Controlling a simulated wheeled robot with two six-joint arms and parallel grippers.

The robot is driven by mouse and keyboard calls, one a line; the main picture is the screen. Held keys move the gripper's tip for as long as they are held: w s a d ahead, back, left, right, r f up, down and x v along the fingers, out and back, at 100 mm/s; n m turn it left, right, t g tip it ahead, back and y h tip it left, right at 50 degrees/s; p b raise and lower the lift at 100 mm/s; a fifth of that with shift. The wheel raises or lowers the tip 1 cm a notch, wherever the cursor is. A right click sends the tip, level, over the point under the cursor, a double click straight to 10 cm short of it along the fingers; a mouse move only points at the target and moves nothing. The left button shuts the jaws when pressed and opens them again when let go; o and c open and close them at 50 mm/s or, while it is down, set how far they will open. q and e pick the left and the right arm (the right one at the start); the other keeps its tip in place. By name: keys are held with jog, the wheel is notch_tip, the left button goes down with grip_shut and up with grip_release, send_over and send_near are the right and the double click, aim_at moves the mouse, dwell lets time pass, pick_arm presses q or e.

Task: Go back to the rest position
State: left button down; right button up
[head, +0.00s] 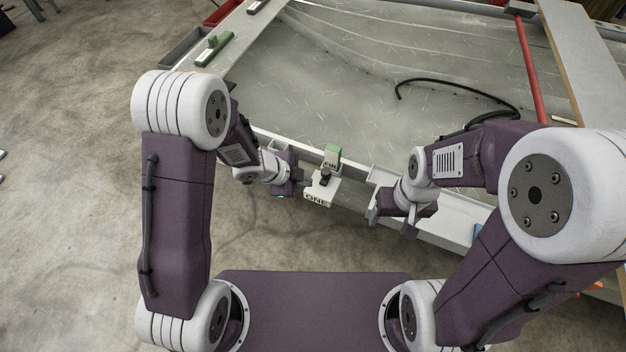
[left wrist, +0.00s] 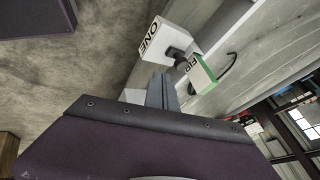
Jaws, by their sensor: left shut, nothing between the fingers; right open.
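My left gripper (head: 305,183) is near the middle of the head view, just left of a white block marked ONE (head: 320,192). It is shut and holds nothing; its closed fingers show in the left wrist view (left wrist: 162,92). My right gripper (head: 391,222) is open and empty at the hull's near edge, right of the white block. A green-and-white block (head: 332,156) stands behind the white block, with a dark knob between them. Both blocks also show ahead of the fingers in the left wrist view, the white one (left wrist: 163,38) and the green one (left wrist: 201,72).
The bare metal hull (head: 330,80) fills the area beyond my arms. A black hose (head: 460,88) lies inside it, and a red bar (head: 529,70) crosses at right. A green tool (head: 212,48) lies on the left rim. Concrete floor is open at left.

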pick_arm(q)
jog(key=a+r+n+t+y+p, duration=0.1)
jog(key=a+r+n+p, duration=0.25)
jog(key=r, duration=0.35)
jog(key=w+a+r+n+t+y+p, duration=0.1)
jog(key=a+r+n+y+p, duration=0.1)
jog(key=a+r, duration=0.35)
jog(key=a+r+n+t+y+p, duration=0.1)
jog(key=a+r+n+p, duration=0.15)
jog(key=r, duration=0.55)
jog(key=s+a+f+n+g, duration=0.1)
jog(key=s+n+g, duration=0.2)
jog(key=s+n, duration=0.3)
jog(key=s+a+f+n+g+y+p, duration=0.1)
jog(key=s+a+f+n+g, duration=0.1)
jog(key=s+n, duration=0.4)
jog(key=s+g, duration=0.1)
jog(key=s, duration=0.3)
jog(key=shift+s+a+f, duration=0.15)
jog(key=shift+s+a, duration=0.05)
jog(key=shift+a, duration=0.05)
pick_arm(e)
notch_tip(320, 180, up, 10)
jog(key=shift+s+a, duration=0.15)
jog(key=shift+s, duration=0.15)
jog(key=shift+s+r, duration=0.1)
